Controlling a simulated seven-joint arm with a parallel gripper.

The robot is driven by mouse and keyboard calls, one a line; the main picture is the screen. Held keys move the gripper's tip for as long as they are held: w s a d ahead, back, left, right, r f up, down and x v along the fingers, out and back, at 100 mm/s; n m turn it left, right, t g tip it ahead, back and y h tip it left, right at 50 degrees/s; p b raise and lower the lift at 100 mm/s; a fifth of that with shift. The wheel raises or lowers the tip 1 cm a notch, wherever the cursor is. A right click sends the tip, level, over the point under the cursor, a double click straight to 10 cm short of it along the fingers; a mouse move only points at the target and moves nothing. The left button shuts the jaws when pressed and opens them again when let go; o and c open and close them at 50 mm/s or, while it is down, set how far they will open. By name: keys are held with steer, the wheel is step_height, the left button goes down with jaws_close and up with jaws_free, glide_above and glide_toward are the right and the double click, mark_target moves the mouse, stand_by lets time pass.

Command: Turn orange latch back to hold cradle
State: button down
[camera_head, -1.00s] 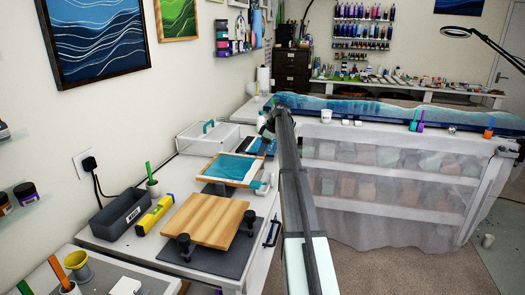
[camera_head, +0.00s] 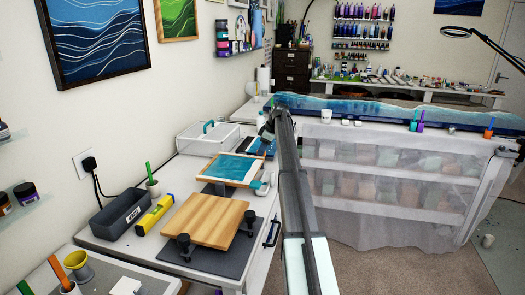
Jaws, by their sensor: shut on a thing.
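I cannot make out an orange latch in this view. A wood-framed panel (camera_head: 229,169) with blue and teal resin on its face lies on the long white table, possibly on the cradle. The cradle itself I cannot tell apart. My gripper (camera_head: 265,131) is beyond the panel's far right corner, at the far end of my arm. It is small and partly hidden by my arm. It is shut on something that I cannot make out. A blue item (camera_head: 262,147) shows just below it.
A wooden board (camera_head: 207,220) on dark posts stands on a grey mat nearer me. A grey bin (camera_head: 123,213) and yellow level (camera_head: 155,214) lie left of it. A clear box (camera_head: 208,136) is behind the panel. Small pale cups (camera_head: 263,185) stand at its right edge.

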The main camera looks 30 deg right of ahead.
steer(key=shift+f+m, duration=0.1)
steer(key=shift+m, duration=0.2)
steer(key=m, duration=0.1)
steer(key=m+h, duration=0.1)
steer(key=shift+s+a+m+t, duration=0.2)
steer(key=shift+m+t, duration=0.1)
steer(key=shift+m, duration=0.1)
steer(key=m+h, duration=0.1)
steer(key=m, duration=0.1)
steer(key=m+h, duration=0.1)
steer(key=m, duration=0.2)
steer(key=shift+a+t, duration=0.1)
steer(key=shift+t, duration=0.2)
steer(key=m+h, duration=0.2)
steer(key=m, duration=0.3)
steer(key=shift+a+f, duration=0.1)
steer(key=shift+w+m+g+h, duration=0.1)
steer(key=shift+m+g+h, duration=0.25)
steer(key=shift+m, duration=0.8)
steer(key=shift+m+g+h, duration=0.25)
steer(key=shift+m+h, duration=0.1)
steer(key=shift+m, duration=0.8)
steer(key=shift+a, duration=0.1)
steer(key=c, duration=1.2)
jaws_free()
steer(key=shift+o, duration=0.6)
